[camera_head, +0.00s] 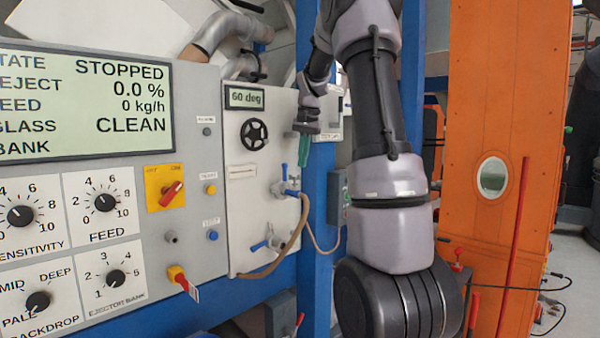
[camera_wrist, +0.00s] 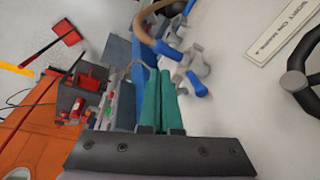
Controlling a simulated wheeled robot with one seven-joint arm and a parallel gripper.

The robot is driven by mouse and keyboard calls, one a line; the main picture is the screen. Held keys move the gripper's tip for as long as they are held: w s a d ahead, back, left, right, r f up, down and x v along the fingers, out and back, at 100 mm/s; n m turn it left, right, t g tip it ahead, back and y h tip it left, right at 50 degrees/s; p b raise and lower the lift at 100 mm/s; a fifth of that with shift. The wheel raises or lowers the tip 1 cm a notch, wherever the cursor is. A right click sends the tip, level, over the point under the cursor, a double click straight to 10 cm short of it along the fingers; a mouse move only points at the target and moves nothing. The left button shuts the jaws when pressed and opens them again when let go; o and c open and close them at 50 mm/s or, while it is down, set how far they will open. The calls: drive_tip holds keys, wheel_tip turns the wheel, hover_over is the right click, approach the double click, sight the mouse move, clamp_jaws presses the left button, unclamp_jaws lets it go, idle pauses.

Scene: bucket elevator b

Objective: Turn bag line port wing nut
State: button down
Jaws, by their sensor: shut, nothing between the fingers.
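My gripper (camera_head: 303,162) has slim teal fingers that point down in front of the white panel. In the wrist view my gripper (camera_wrist: 158,76) shows its fingers side by side, shut and empty. A metal port fitting with blue handles (camera_head: 287,188) sits on the panel just below and left of the fingertips, with a tan hose leaving it. In the wrist view the blue-handled fitting (camera_wrist: 196,66) lies beyond and right of the fingertips, apparently apart from them. I cannot tell which part is the bag line port wing nut. A second blue-handled fitting (camera_head: 263,243) is lower on the panel.
A black handwheel (camera_head: 254,134) and a 60 deg display (camera_head: 245,97) are higher on the panel. A blue post (camera_head: 319,225) stands right beside it. The tan hose (camera_head: 296,240) hangs between the fittings. A control panel (camera_head: 148,210) with knobs is at left.

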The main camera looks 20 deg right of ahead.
sight(300, 176)
drive_tip(key=w+d+f+n+t+h, duration=0.1)
drive_tip(key=w+f+n+h, duration=0.1)
drive_tip(key=w+f+n, duration=0.2)
drive_tip(key=w+f, duration=0.1)
drive_tip(key=w, duration=0.1)
drive_tip(key=shift+w+d+f+t, duration=0.15)
drive_tip(key=shift+w+d+t, duration=0.2)
drive_tip(key=shift+t, duration=0.05)
idle(0.4)
drive_tip(key=shift+w+d+n, duration=0.25)
drive_tip(key=shift+n, duration=0.35)
drive_tip(key=n, duration=0.1)
drive_tip(key=n+y, duration=0.1)
drive_tip(key=d+n, duration=0.1)
drive_tip(key=shift+w+n, duration=0.25)
drive_tip(key=shift+n, duration=0.05)
drive_tip(key=shift+w, duration=0.1)
drive_tip(key=shift+w+d+r+t, duration=0.15)
drive_tip(key=shift+w+r+t, duration=0.05)
drive_tip(key=shift+r+t, duration=0.1)
idle(0.8)
